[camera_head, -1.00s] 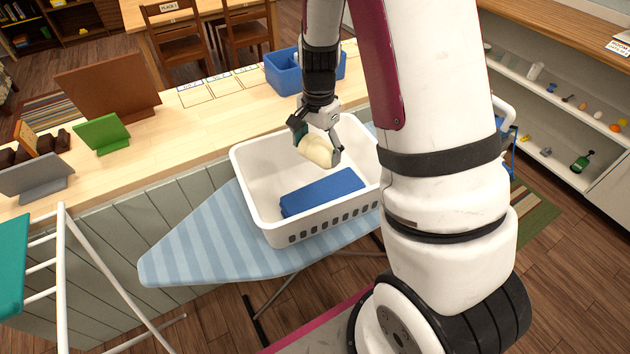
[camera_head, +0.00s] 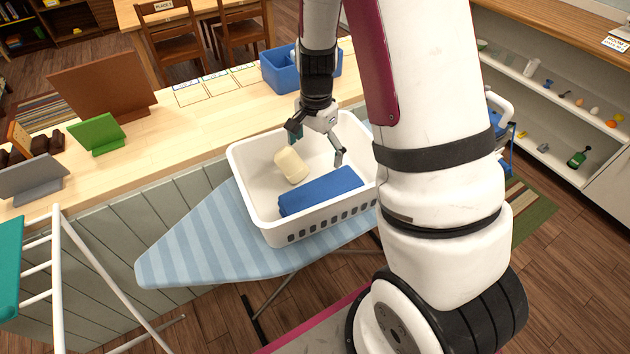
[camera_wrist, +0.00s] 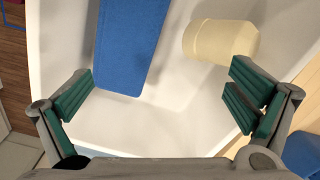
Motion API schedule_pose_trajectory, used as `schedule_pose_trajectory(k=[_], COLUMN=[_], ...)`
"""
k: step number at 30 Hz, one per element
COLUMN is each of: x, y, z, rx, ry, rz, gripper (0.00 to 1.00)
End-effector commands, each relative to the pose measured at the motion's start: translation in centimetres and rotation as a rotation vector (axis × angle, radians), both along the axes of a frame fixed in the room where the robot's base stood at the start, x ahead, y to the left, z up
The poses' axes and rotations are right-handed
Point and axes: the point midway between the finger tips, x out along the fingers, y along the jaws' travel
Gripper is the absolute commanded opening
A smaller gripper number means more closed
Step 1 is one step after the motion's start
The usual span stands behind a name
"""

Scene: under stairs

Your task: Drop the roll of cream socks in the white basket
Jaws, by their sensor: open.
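The roll of cream socks (camera_head: 291,165) is inside the white basket (camera_head: 262,219), near its back left wall. It also shows in the wrist view (camera_wrist: 220,41), apart from my fingers. My gripper (camera_head: 317,146) is open and empty above the basket, to the right of the roll. In the wrist view both green-padded fingers of my gripper (camera_wrist: 163,100) are spread wide with nothing between them. The basket stands on a blue striped ironing board (camera_head: 190,245).
A folded blue cloth (camera_head: 320,192) lies in the basket, in front of the roll. A blue bin (camera_head: 284,74) stands on the wooden counter (camera_head: 215,119) behind. A white rack (camera_head: 66,270) stands at the left.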

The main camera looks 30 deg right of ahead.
Motion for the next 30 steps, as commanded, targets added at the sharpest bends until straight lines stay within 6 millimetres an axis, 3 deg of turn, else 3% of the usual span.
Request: schedule_pose_trajectory(k=[5, 18, 24, 30], x=[0.2, 0.1, 0.0, 0.0], y=[0.0, 0.0, 0.0, 0.0], z=[1.7, 10.0, 11.7, 12.0], rx=[-0.001, -0.001, -0.001, -0.001], ry=[-0.006, -0.006, -0.001, 0.0], rz=[0.001, 0.001, 0.0, 0.0], gripper=[1.0, 1.0, 1.0, 1.0])
